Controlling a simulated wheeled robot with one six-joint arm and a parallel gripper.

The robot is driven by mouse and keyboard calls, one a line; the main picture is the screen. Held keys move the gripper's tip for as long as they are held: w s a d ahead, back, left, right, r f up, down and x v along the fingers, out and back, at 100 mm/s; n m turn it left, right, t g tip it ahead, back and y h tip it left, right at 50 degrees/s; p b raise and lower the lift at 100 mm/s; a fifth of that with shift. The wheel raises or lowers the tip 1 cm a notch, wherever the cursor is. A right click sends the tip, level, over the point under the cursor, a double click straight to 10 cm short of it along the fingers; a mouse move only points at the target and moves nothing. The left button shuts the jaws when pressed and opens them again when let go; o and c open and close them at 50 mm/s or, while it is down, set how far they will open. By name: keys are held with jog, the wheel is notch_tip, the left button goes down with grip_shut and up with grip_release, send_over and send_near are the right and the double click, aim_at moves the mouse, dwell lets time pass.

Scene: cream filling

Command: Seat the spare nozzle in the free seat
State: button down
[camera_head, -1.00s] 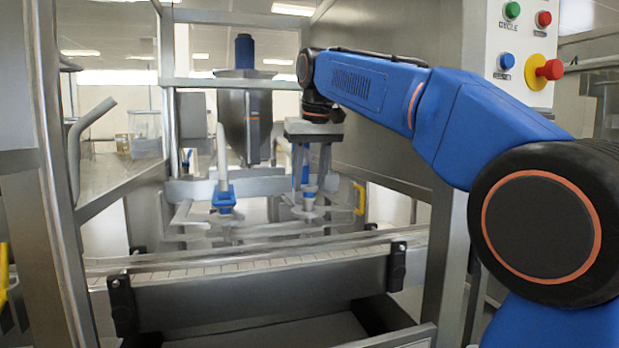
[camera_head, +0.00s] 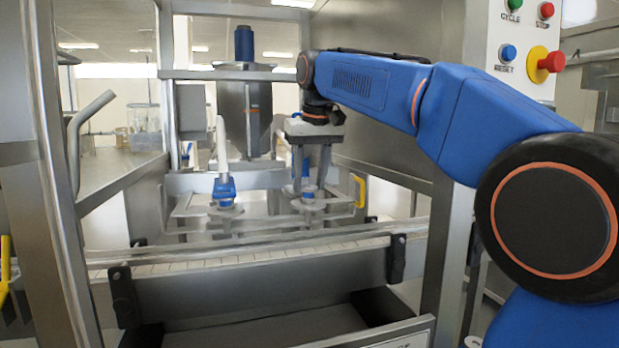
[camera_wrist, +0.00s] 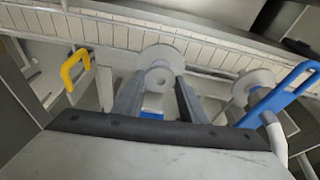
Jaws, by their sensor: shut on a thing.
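My gripper (camera_head: 308,188) points down over the grey bar frame (camera_head: 180,222) beyond the conveyor. Its two fingers are shut on the spare nozzle (camera_head: 309,205), which has a blue upper part and a pale grey disc. In the wrist view, the nozzle's disc (camera_wrist: 160,54) shows between the fingers (camera_wrist: 158,98), with a bit of blue close to the palm. A second nozzle (camera_head: 224,190) with a blue body and upright pale lever stands to the left on the frame. The seat under the held nozzle is hidden, so I cannot tell whether the nozzle touches it.
The second nozzle's blue handle (camera_wrist: 278,96) stands close on the right in the wrist view. A yellow handle (camera_head: 360,191) is right of my gripper. The conveyor (camera_head: 250,259) runs across in front. A steel hopper (camera_head: 245,110) is behind, and a steel post (camera_head: 450,240) stands at right.

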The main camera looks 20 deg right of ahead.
dwell(0.3)
jog(key=c, duration=0.6)
grip_release()
jog(key=shift+o, duration=0.2)
jog(key=shift+r, duration=3.5)
jog(key=shift+s, duration=0.1)
